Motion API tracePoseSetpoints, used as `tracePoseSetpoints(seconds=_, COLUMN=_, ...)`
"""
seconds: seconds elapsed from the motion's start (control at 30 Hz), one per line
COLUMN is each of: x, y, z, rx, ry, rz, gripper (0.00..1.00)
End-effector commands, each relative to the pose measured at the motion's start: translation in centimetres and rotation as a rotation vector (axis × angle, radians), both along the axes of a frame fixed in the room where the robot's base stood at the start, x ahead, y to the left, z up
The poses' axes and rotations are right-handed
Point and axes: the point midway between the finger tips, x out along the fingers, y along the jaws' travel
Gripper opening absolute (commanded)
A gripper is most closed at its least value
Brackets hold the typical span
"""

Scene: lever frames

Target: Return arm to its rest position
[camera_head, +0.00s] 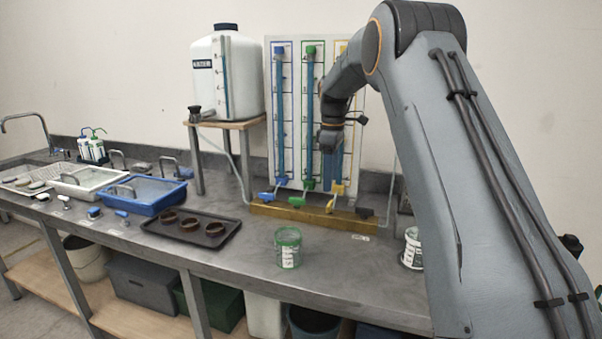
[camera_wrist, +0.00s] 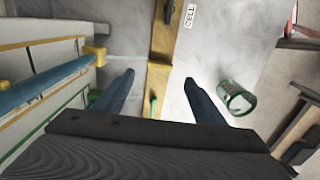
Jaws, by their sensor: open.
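My arm reaches in from the right side of the head view and bends over the bench. My gripper (camera_head: 331,140) hangs in front of the tube panel (camera_head: 292,135), over its yellow-framed column. In the wrist view my gripper (camera_wrist: 159,80) is open, with two dark fingers spread apart and nothing between them. Beyond the fingertips are the wooden bar (camera_wrist: 159,85) and the grey bench top. The yellow valve (camera_wrist: 95,54) lies left of the fingers, apart from them. My wrist body covers the lower part of that view.
Blue (camera_head: 266,197), green (camera_head: 309,185) and yellow (camera_head: 337,188) valves sit at the panel's foot. A green-rimmed jar (camera_head: 288,248) stands on the bench; another jar (camera_head: 411,248) is beside my arm. A water tank (camera_head: 227,75) and a dark tray (camera_head: 219,239) are left.

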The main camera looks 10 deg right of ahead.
Motion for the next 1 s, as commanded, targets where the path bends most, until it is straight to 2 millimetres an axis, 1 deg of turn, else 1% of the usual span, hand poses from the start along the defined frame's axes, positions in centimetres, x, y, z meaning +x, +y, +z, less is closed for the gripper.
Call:
tracePoseSetpoints(seconds=0.07, x=-0.4, y=0.1, z=-0.1, rx=0.000, ry=-0.001, rz=-0.012, gripper=0.64)
tracePoseSetpoints(seconds=0.17, x=-1.8, y=0.7, z=-0.5, rx=0.000, ry=-0.002, rz=-0.065, gripper=0.64)
tracePoseSetpoints(seconds=0.27, x=-4.6, y=1.5, z=-1.3, rx=0.000, ry=-0.006, rz=-0.162, gripper=0.64)
tracePoseSetpoints(seconds=0.37, x=-8.3, y=2.4, z=-2.4, rx=0.002, ry=-0.014, rz=-0.285, gripper=0.64)
tracePoseSetpoints(seconds=0.4, x=-9.9, y=2.8, z=-2.9, rx=0.003, ry=-0.016, rz=-0.335, gripper=0.64)
tracePoseSetpoints(seconds=0.47, x=-12.5, y=3.4, z=-3.7, rx=0.003, ry=-0.020, rz=-0.408, gripper=0.64)
tracePoseSetpoints(seconds=0.5, x=-14.2, y=3.7, z=-4.3, rx=0.005, ry=-0.023, rz=-0.457, gripper=0.64)
tracePoseSetpoints(seconds=0.57, x=-17.0, y=4.2, z=-5.1, rx=0.007, ry=-0.026, rz=-0.532, gripper=0.64)
tracePoseSetpoints(seconds=0.6, x=-18.9, y=4.5, z=-5.7, rx=0.009, ry=-0.029, rz=-0.580, gripper=0.64)
tracePoseSetpoints(seconds=0.67, x=-21.9, y=4.9, z=-6.6, rx=0.012, ry=-0.032, rz=-0.655, gripper=0.64)
tracePoseSetpoints(seconds=0.7, x=-24.0, y=5.2, z=-7.2, rx=0.014, ry=-0.036, rz=-0.704, gripper=0.64)
tracePoseSetpoints(seconds=0.77, x=-27.0, y=5.6, z=-8.1, rx=0.017, ry=-0.038, rz=-0.775, gripper=0.64)
tracePoseSetpoints(seconds=0.8, x=-29.0, y=5.8, z=-8.7, rx=0.019, ry=-0.041, rz=-0.821, gripper=0.64)
tracePoseSetpoints(seconds=0.9, x=-33.5, y=6.2, z=-10.0, rx=0.024, ry=-0.044, rz=-0.921, gripper=0.64)
tracePoseSetpoints(seconds=1.0, x=-36.8, y=6.4, z=-10.9, rx=0.027, ry=-0.046, rz=-0.995, gripper=0.64)
